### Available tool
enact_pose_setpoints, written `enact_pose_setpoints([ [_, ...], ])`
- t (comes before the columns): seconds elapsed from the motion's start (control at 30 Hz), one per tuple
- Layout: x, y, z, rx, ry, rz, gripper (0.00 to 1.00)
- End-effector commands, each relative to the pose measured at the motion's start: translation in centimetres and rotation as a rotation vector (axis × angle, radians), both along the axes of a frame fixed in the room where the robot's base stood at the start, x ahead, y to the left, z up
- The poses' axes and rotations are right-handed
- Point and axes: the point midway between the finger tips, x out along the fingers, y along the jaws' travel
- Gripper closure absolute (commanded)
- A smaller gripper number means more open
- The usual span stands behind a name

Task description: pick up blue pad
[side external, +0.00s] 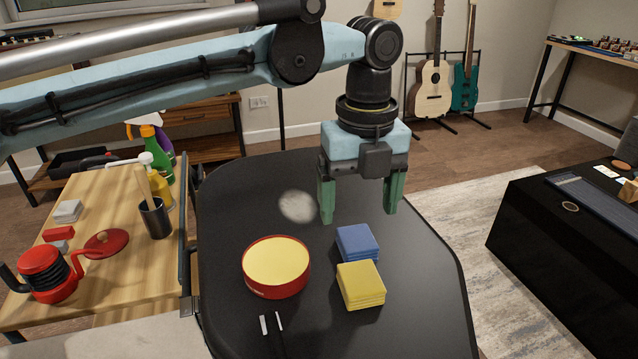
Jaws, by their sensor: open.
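A blue pad (357,243), a stack of square layers, lies on the black table (420,310). A yellow pad (361,286) of similar shape lies just in front of it, close against it or nearly so. My gripper (358,215) hangs above the table with its two green fingers pointing down. It is open, with nothing between the fingers. It appears above and behind the blue pad, apart from it; the exact height gap is hard to tell.
A round red tin (276,268) with a yellow top stands left of the pads. Two small white-tipped items (271,323) lie at the front. A wooden side table (100,240) at left holds a red kettle (48,274), a dark cup (156,218) and bottles. The table right of the pads is clear.

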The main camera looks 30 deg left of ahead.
Motion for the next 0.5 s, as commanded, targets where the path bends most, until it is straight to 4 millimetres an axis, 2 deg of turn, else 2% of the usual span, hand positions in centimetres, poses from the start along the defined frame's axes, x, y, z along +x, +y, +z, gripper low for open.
enact_pose_setpoints([
  [0.23, 0.0, -0.1, -1.4, 0.000, 0.000, 0.000, 0.17],
  [0.5, 0.2, -0.3, -4.9, 0.000, 0.000, 0.001, 0.17],
])
